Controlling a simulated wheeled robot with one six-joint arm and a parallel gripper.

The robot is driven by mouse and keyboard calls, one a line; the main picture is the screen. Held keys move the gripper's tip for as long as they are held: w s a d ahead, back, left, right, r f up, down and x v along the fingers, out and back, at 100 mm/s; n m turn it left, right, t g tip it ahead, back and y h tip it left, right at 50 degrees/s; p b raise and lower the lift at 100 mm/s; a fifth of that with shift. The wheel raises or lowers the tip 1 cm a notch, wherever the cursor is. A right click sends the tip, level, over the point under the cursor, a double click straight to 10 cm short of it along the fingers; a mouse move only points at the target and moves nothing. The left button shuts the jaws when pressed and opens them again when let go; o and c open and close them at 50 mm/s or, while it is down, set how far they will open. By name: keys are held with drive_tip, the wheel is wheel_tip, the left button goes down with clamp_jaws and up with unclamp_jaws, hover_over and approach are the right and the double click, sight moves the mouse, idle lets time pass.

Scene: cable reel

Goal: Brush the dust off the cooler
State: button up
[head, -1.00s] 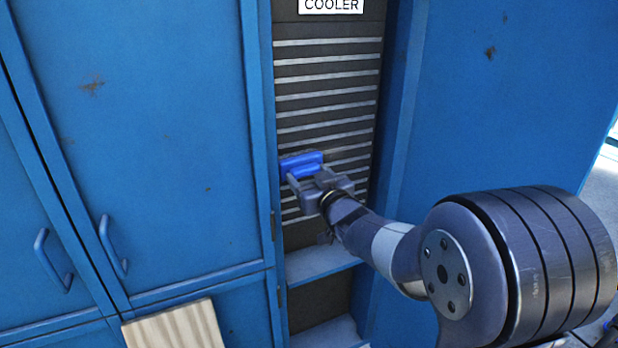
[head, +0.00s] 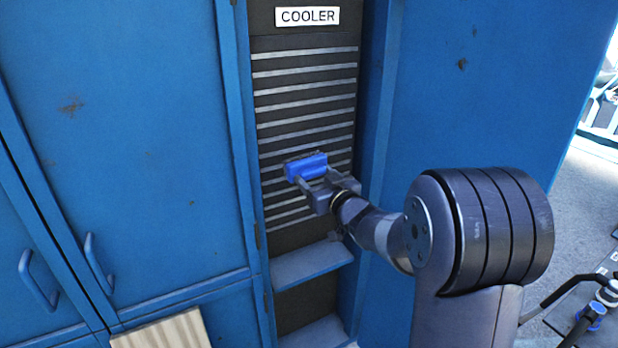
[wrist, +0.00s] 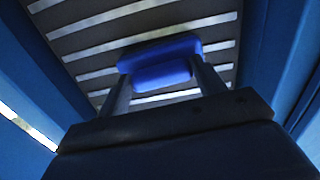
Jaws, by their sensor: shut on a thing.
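The cooler (head: 305,92) is a dark panel with pale horizontal slats, set in a narrow recess between blue cabinet walls, under a white COOLER label (head: 307,16). My gripper (head: 308,175) is shut on a blue brush (head: 306,165) in front of the lower half of the slats. In the wrist view the blue brush (wrist: 160,72) sits between my two fingers, with the slats (wrist: 130,30) behind it. The brush's bristle side is mostly hidden, and I cannot tell whether it touches the slats. I cannot make out dust clearly on the slats.
Blue cabinet doors with handles (head: 98,262) stand to the left, and a blue side wall (head: 480,90) to the right. A ledge (head: 312,263) juts out below the slats. A pale wooden board (head: 165,332) is at the lower left. Open floor shows at the far right.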

drive_tip(key=shift+w+d+p, duration=1.5)
drive_tip(key=shift+d+p, duration=0.05)
drive_tip(key=shift+d, duration=2.1)
drive_tip(key=shift+s+a+b, duration=0.45)
drive_tip(key=shift+a+b, duration=0.1)
drive_tip(key=shift+a, duration=0.6)
drive_tip(key=shift+s+a+b, duration=0.5)
drive_tip(key=shift+a+b, duration=0.1)
drive_tip(key=shift+a, duration=0.6)
drive_tip(key=shift+s+a+b, duration=0.45)
drive_tip(key=shift+a+b, duration=0.1)
drive_tip(key=shift+a, duration=0.6)
drive_tip(key=shift+s+a+f+b, duration=0.1)
drive_tip(key=shift+s+a+b, duration=0.15)
drive_tip(key=shift+a+b, duration=0.25)
drive_tip(key=shift+s+a+b, duration=0.25)
drive_tip(key=shift+a, duration=0.45)
drive_tip(key=shift+s+a+r+b, duration=0.1)
drive_tip(key=shift+s+a+b, duration=0.3)
drive_tip(key=shift+a, duration=0.35)
drive_tip(key=shift+s+a+r+b, duration=0.1)
drive_tip(key=shift+s+a+b, duration=0.05)
drive_tip(key=shift+a+b, duration=0.5)
drive_tip(key=shift+s+a+b, duration=0.3)
drive_tip(key=shift+a+b, duration=0.05)
drive_tip(key=shift+a, duration=0.45)
drive_tip(key=shift+s, duration=0.1)
